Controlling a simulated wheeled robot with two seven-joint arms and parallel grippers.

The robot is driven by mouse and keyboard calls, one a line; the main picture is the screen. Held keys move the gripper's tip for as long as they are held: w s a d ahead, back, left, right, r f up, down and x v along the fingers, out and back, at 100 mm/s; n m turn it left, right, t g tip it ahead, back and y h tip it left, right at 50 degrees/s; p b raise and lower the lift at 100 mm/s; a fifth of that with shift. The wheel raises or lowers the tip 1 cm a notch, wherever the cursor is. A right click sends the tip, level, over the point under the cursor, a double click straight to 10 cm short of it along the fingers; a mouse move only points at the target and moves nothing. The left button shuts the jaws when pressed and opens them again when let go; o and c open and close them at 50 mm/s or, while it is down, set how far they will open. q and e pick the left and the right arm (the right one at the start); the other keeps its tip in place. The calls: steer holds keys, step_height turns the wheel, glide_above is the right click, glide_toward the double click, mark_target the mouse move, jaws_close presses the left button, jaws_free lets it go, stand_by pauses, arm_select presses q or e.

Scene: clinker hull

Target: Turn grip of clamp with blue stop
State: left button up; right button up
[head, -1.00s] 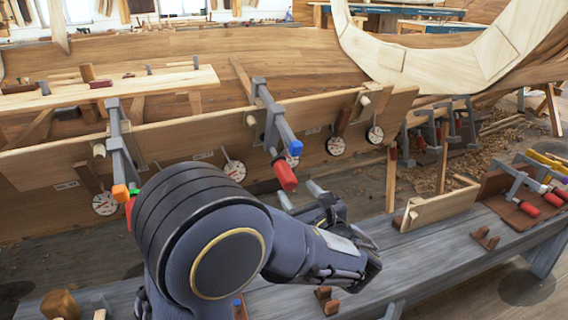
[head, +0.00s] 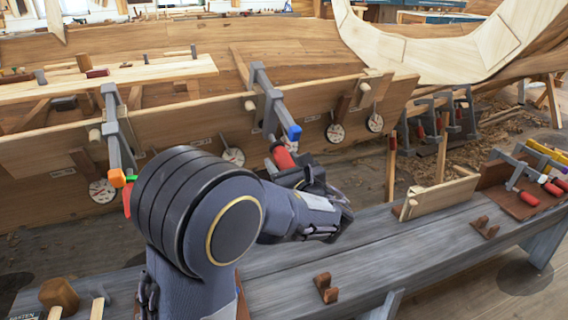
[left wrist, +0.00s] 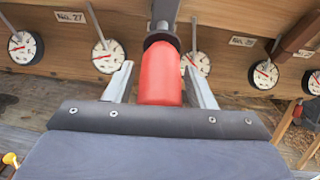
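The clamp with the blue stop (head: 294,132) hangs on the plank edge of the hull, right of the clamp with the orange stop (head: 117,178). Its red grip (head: 284,157) points down toward me. My left gripper (head: 297,172) is at the grip's lower end in the head view. In the left wrist view, my left gripper (left wrist: 160,82) is open, with one finger on each side of the red grip (left wrist: 160,75). Narrow gaps show beside the grip, so the fingers do not look closed on it. My right gripper is not in view.
Several round dials (head: 335,133) hang along the plank behind the clamps. A grey bench (head: 400,245) runs below my left arm, with small wooden blocks on it. More clamps with red grips (head: 528,197) lie at the right.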

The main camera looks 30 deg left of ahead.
arm_select(q)
steer(key=c, duration=0.8)
steer(key=shift+f+n+t+h+b, duration=0.25)
steer(key=shift+n+t+b, duration=0.3)
steer(key=shift+b, duration=0.55)
steer(key=n+t+h+b, duration=0.1)
steer(key=b, duration=0.3)
steer(key=n+t+b, duration=0.1)
steer(key=n+b, duration=0.1)
steer(key=b, duration=0.2)
steer(key=shift+w+d+r+n+t+h, duration=0.1)
steer(key=shift+w+n+t+h, duration=0.05)
steer(key=shift+n+t+h, duration=0.15)
steer(key=shift+r+n+t+b, duration=0.3)
steer(key=shift+n+t+b, duration=0.05)
steer(key=shift+b, duration=0.4)
